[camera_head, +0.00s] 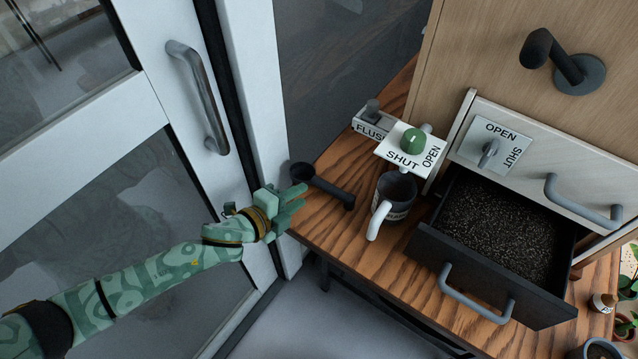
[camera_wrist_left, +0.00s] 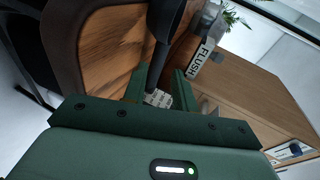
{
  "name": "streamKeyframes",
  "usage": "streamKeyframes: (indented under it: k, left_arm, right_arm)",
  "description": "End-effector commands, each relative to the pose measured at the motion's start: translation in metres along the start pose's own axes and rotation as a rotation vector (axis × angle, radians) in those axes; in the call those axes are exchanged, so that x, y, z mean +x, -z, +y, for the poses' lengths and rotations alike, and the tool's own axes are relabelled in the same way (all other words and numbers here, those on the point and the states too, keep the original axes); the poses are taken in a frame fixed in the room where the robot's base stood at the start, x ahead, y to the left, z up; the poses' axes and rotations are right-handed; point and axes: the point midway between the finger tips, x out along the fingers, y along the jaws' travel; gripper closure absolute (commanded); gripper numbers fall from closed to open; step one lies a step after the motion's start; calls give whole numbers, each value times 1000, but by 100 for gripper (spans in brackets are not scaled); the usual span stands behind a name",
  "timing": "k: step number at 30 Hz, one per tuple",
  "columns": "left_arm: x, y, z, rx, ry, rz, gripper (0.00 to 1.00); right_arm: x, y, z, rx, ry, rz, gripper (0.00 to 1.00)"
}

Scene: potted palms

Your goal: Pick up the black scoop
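The black scoop (camera_head: 325,185) lies on the wooden tabletop near its left edge, bowl toward the glass door and handle toward the mug. My left gripper (camera_head: 298,196) is just beside the scoop's bowl end, its green fingers pointing at it. In the left wrist view the two fingers (camera_wrist_left: 160,78) are apart, with the dark scoop (camera_wrist_left: 161,50) showing between and beyond them. I cannot tell whether either finger touches it. A small pale patch with print shows between the fingers. My right gripper is in neither view.
A dark mug (camera_head: 400,191) with a white handle stands right of the scoop. Behind are a FLUSH switch (camera_head: 370,127) and a green-knobbed SHUT/OPEN plate (camera_head: 405,155). An open black drawer (camera_head: 450,252) of dark granules juts out at right. A glass door (camera_head: 130,130) stands left.

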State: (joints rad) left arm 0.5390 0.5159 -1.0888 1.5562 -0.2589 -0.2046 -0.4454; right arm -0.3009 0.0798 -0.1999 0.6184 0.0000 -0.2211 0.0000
Motion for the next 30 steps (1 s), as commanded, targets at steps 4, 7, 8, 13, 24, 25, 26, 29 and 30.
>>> streamKeyframes:
  k: [4,7,8,13,24,25,26,29,30]
  left_arm:
    - [12,0,0,0,1,0,72]
    - [25,2,3,-1,0,-1,72]
    - [31,3,3,-1,0,0,72]
    - [56,4,4,-2,-1,-1,72]
    - [61,5,0,-1,0,-2,92]
    - [61,5,0,-1,0,-2,100]
    - [61,5,0,-1,-1,-2,100]
    - [61,5,1,-2,-1,-1,100]
    - [61,5,1,-2,-1,-1,100]
  right_arm:
    - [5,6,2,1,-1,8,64]
    - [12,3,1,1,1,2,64]
    - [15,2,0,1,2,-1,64]
    - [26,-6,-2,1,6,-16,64]
    - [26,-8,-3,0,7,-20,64]
    - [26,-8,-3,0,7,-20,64]
    - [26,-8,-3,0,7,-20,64]
    - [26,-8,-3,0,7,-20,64]
    - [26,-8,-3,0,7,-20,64]
